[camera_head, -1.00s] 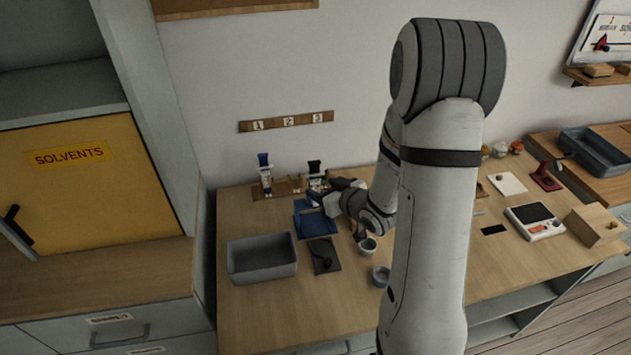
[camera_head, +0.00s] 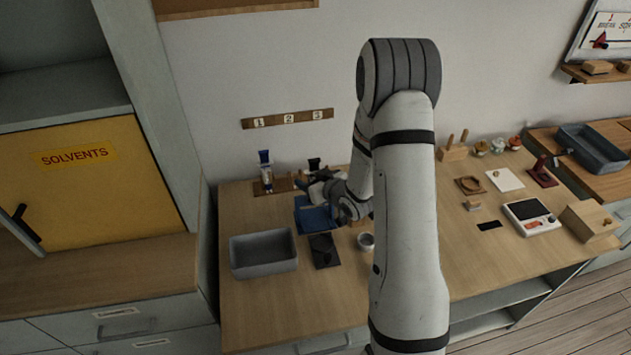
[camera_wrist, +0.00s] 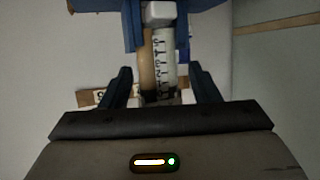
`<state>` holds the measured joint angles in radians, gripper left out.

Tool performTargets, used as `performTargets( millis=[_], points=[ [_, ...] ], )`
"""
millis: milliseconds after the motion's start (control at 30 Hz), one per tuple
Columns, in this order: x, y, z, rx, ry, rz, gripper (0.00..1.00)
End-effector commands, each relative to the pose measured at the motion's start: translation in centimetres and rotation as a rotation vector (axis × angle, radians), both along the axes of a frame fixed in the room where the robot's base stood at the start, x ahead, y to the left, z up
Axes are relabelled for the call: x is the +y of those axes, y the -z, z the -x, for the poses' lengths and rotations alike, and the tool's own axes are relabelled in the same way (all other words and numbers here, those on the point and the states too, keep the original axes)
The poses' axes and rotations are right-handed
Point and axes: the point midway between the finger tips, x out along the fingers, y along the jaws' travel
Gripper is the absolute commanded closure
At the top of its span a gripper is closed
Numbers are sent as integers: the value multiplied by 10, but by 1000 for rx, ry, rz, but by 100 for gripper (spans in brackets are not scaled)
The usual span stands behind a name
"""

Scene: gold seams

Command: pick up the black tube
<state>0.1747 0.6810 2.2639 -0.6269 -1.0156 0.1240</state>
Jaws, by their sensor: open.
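The black-capped tube (camera_head: 314,164) stands upright at the back of the workbench, beside the blue-capped tube (camera_head: 265,170). My gripper (camera_head: 314,182) is just in front of it and hides its lower part. In the wrist view a pale tube with dark graduation marks (camera_wrist: 164,60) lies between the fingers of my gripper (camera_wrist: 160,80). The jaws are open, with a finger on each side of the tube. Its cap cannot be made out in the wrist view, and contact with the fingers cannot be told.
A blue tray (camera_head: 312,218) lies below my gripper. A grey bin (camera_head: 263,268), a dark mat (camera_head: 324,257) and a small cup (camera_head: 366,241) are nearer the front. A numbered strip (camera_head: 287,119) is on the wall. A scale (camera_head: 530,218) stands to the right.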

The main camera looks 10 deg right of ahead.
Motion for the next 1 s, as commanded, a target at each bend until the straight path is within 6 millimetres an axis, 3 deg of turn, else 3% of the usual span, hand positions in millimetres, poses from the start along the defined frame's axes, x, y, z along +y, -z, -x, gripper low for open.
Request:
performTargets(
  millis=[633, 1000],
  points=[
    [-1, 0, 0, 0, 1, 0, 93],
    [-1, -5, 0, -2, 2, -1, 93]
  ],
)
